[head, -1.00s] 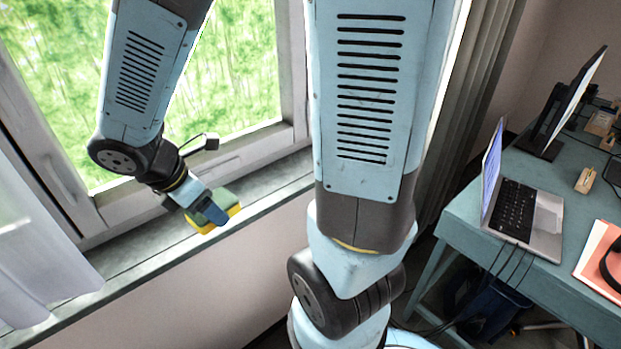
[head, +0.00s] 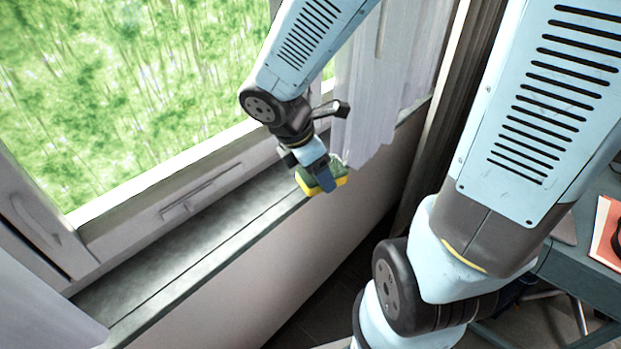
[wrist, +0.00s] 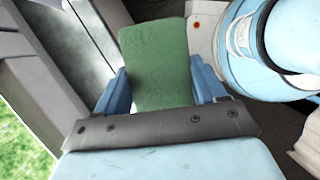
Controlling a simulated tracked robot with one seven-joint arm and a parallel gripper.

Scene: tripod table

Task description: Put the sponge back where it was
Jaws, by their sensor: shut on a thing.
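The sponge (head: 339,182) is green on one side and yellow on the other. My gripper (head: 318,178) is shut on it, with a blue finger on either side. In the head view they are at the front edge of the windowsill (head: 190,250), near its right end; whether the sponge touches the sill I cannot tell. In the wrist view the sponge's green face (wrist: 155,65) shows between the fingers of my gripper (wrist: 160,90).
A window with a handle (head: 185,206) stands behind the sill. White curtains hang at the right (head: 380,90) and lower left (head: 40,300). The sill left of my gripper is bare. A blue desk (head: 585,240) with a red folder (head: 606,232) is at the right edge.

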